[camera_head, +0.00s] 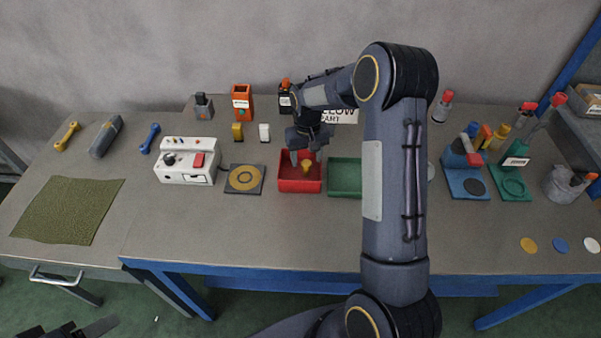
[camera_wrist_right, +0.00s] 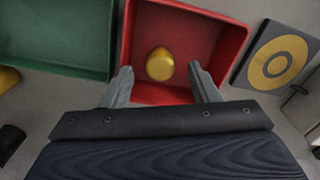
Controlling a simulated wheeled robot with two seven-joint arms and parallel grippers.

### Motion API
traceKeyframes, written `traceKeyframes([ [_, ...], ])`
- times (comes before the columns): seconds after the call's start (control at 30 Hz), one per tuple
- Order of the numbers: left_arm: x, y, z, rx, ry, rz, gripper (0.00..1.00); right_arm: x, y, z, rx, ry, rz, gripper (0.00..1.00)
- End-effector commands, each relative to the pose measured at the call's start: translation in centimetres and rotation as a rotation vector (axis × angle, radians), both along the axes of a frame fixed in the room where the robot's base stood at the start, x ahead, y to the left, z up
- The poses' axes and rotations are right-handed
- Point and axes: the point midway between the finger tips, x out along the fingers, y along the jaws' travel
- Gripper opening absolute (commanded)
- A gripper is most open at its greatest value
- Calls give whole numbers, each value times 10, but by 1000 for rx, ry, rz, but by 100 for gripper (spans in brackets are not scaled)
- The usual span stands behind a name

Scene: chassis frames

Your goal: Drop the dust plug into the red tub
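The red tub (camera_head: 300,186) stands on the bench, left of a green tub (camera_head: 345,178). It also shows in the right wrist view (camera_wrist_right: 215,40). A yellow plug, which I take for the dust plug (camera_head: 307,166), shows within the red tub's outline; in the right wrist view (camera_wrist_right: 160,65) it is seen against the tub's floor. I cannot tell whether it rests there. My right gripper (camera_head: 306,156) is over the tub, pointing down, its fingers apart on either side of the plug with gaps. Dark parts at the lower left of the head view may be my left gripper (camera_head: 68,330).
A pad with a yellow ring (camera_head: 244,179) and a white control box (camera_head: 187,160) are left of the red tub. Small yellow (camera_head: 237,132) and white (camera_head: 264,132) pieces stand behind. Blue (camera_head: 465,182) and green fixtures are at right.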

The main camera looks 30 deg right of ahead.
Motion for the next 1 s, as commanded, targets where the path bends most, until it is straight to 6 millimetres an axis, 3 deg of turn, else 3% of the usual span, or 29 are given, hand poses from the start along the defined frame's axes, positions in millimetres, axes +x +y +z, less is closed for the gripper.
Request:
traceKeyframes([
  [0.27,0,0,-1,0,0,0,56,0,0,4,0,-1,0,55],
  [0.7,0,0,-14,0,0,0,56,1,0,69,-1,-3,1,55],
  [1.0,0,0,-14,0,0,0,56,0,0,78,0,1,0,55],
])
